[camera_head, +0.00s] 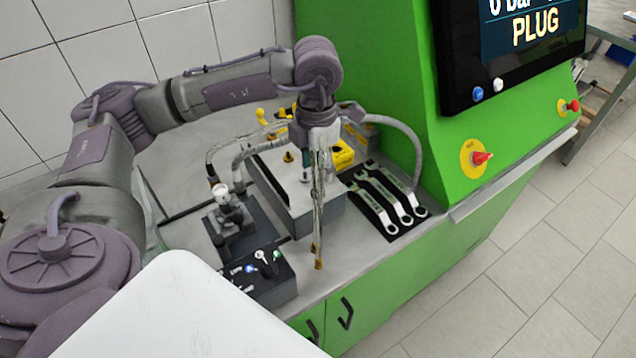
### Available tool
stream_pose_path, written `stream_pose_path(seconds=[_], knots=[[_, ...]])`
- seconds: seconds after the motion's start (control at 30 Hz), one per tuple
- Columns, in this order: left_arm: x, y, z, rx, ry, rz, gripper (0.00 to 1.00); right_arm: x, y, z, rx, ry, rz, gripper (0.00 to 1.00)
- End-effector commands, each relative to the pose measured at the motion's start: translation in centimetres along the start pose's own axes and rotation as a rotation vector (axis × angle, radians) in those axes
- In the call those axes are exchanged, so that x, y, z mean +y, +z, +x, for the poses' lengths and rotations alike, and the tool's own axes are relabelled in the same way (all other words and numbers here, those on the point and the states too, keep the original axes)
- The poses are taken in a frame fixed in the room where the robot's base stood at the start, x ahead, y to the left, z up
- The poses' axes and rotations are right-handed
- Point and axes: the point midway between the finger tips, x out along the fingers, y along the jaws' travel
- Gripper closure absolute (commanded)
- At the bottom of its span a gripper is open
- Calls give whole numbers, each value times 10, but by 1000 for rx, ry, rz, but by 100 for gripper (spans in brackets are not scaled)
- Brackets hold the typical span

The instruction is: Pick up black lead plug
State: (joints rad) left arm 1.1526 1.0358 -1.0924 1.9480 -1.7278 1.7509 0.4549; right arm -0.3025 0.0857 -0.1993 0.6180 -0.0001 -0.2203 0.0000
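My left gripper (318,150) points down over the bench, above the grey box. Its fingers are small here, and I cannot tell whether they are open or shut. A thin, long hose-like piece (319,215) with a brass end runs straight down below it; I cannot tell whether it is gripped. A dark socket box (270,288) sits at the bench's front edge, lower left of the gripper. I cannot make out the black lead plug clearly among the dark parts. My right gripper is not in view.
A grey metal box (312,212) stands mid-bench with hoses around it. Several wrenches lie in a black holder (385,205) to its right. A pump fitting (228,210) stands left. The green console with screen (520,35) and red knob (481,158) rises at right.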

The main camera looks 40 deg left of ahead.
Motion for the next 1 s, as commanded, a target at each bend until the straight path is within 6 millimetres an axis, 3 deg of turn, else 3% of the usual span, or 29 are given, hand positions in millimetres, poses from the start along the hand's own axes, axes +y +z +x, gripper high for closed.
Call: stream_pose_path(seconds=[0.13,0.3,0.57,0.87,1.0], knots=[[-1,1,18,7,-2,0,48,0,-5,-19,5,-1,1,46],[-1,2,40,3,-1,1,48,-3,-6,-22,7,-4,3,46],[-1,2,45,1,-2,1,48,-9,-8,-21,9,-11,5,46],[-1,2,44,1,-1,1,96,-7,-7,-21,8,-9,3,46],[-1,2,44,1,-1,0,100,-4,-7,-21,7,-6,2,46]])
